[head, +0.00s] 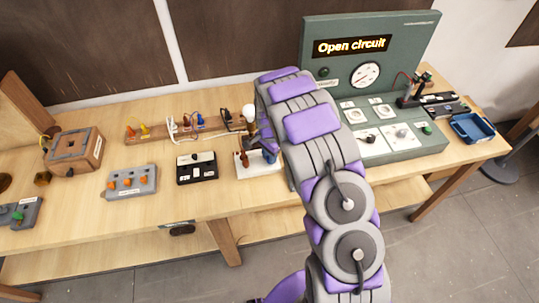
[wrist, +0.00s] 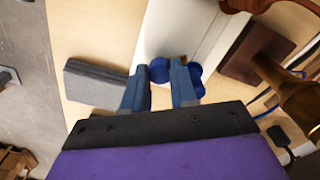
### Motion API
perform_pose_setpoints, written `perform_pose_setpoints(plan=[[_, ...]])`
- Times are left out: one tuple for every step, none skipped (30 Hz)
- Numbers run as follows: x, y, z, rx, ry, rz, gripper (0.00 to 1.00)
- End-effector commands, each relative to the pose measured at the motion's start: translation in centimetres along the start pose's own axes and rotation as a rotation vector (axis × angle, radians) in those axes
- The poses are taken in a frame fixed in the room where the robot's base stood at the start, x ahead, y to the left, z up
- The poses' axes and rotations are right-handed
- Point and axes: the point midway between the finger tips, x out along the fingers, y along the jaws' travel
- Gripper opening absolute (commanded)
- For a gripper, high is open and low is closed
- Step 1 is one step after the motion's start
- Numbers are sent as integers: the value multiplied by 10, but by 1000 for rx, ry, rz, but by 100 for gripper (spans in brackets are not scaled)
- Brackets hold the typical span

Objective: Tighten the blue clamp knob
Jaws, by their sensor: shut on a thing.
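The blue clamp knob (wrist: 159,69) has rounded lobes and sits on a white base (wrist: 170,30) in the wrist view. My gripper (wrist: 161,77) has its two blue-grey fingers on either side of the knob and is shut on it. One lobe shows to the right of the right finger. In the head view my gripper (head: 263,148) is down at the white base (head: 258,170), and the arm hides part of it. A small blue patch of the knob (head: 270,156) shows there.
A brown block and a brass piece (wrist: 295,92) stand close right of my gripper in the wrist view. A black switch box (head: 197,168) and grey box (head: 131,181) lie left on the table. A green panel (head: 375,60) reading "Open circuit" stands behind right.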

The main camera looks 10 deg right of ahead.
Motion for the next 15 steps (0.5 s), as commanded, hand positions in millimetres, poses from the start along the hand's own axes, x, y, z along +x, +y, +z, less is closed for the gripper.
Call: perform_pose_setpoints(plan=[[-2,-3,-2,41,6,-9,0],[-2,-3,-2,69,6,-10,0],[-2,-3,-2,106,5,-10,0],[-2,-3,-2,134,5,-10,0],[-2,-3,-2,161,5,-10,0],[-2,-3,-2,196,5,-10,0],[-2,-3,-2,222,5,-10,0],[-2,-3,-2,247,5,-10,0],[-2,-3,-2,278,5,-10,0],[-2,-3,-2,301,4,-10,0],[-2,-3,-2,323,4,-11,0],[-2,-3,-2,351,4,-11,0],[-2,-3,-2,370,4,-11,0],[-2,-3,-2,389,3,-11,0],[-2,-3,-2,412,3,-11,0]])
